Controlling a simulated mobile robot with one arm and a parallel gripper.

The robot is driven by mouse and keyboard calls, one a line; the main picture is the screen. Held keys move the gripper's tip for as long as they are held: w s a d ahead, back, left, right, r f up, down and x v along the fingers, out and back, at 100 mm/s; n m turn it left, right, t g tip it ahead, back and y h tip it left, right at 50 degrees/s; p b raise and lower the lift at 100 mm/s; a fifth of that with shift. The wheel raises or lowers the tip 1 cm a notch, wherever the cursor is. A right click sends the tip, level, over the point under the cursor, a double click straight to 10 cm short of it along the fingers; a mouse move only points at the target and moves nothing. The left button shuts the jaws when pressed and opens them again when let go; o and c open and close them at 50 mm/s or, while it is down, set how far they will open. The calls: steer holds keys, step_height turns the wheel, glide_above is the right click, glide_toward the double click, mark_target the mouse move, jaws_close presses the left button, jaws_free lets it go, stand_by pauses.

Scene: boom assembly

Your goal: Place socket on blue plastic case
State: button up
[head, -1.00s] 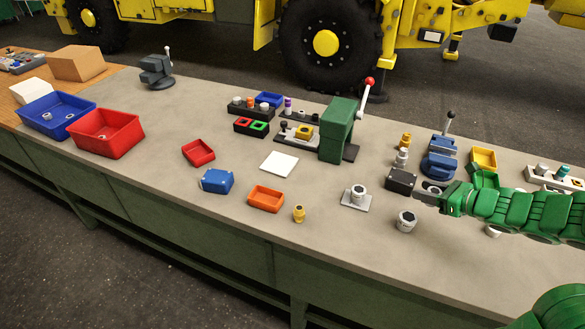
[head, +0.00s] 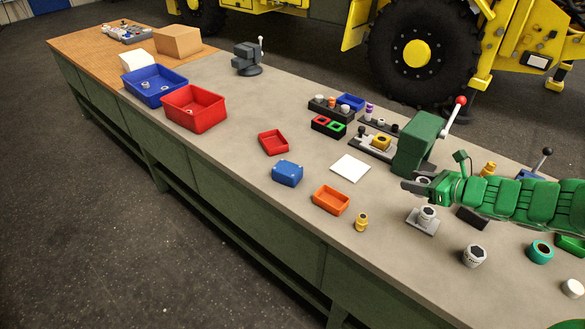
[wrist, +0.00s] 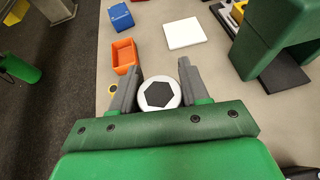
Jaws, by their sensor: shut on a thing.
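The socket, a white ring with a black hexagonal opening (wrist: 159,94), sits between the two grey fingers of my gripper (wrist: 155,90) in the wrist view. My gripper (head: 416,185) is shut on it and holds it above the bench. In the head view the socket is mostly hidden by the fingers. The blue plastic case (head: 287,173) is a small closed-looking box on the bench, well to the left of my gripper. It also shows in the wrist view (wrist: 120,16), beyond the fingers at upper left.
A grey plate with a white socket (head: 427,214) lies below my gripper. The green press (head: 418,143) stands close behind it. An orange tray (head: 331,199), brass fitting (head: 361,222) and white square (head: 350,168) lie between my gripper and the case. Red tray (head: 273,142) is beyond.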

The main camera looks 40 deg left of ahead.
steer(key=s+a+r+n+g, duration=0.2)
steer(key=s+a, duration=0.4)
steer(key=a, duration=0.4)
steer(key=s+a+r+n+g, duration=0.1)
steer(key=s+a, duration=0.5)
steer(key=a, duration=0.3)
steer(key=s+a+r+n+g, duration=0.2)
steer(key=s+a, duration=0.3)
steer(key=a, duration=0.5)
glide_above(282, 166)
steer(key=f, duration=0.9)
steer(key=shift+s+d, duration=0.2)
steer(key=shift+d, duration=0.2)
steer(key=shift+w+a+f, duration=0.15)
steer(key=shift+a+f, duration=0.05)
steer(key=shift+f, duration=0.25)
steer(key=shift+w+a+f, duration=0.1)
steer(key=shift+a+f, duration=0.05)
steer(key=shift+f, duration=1.5)
steer(key=shift+f, duration=0.1)
steer(key=o, duration=1.2)
steer(key=shift+c, duration=0.2)
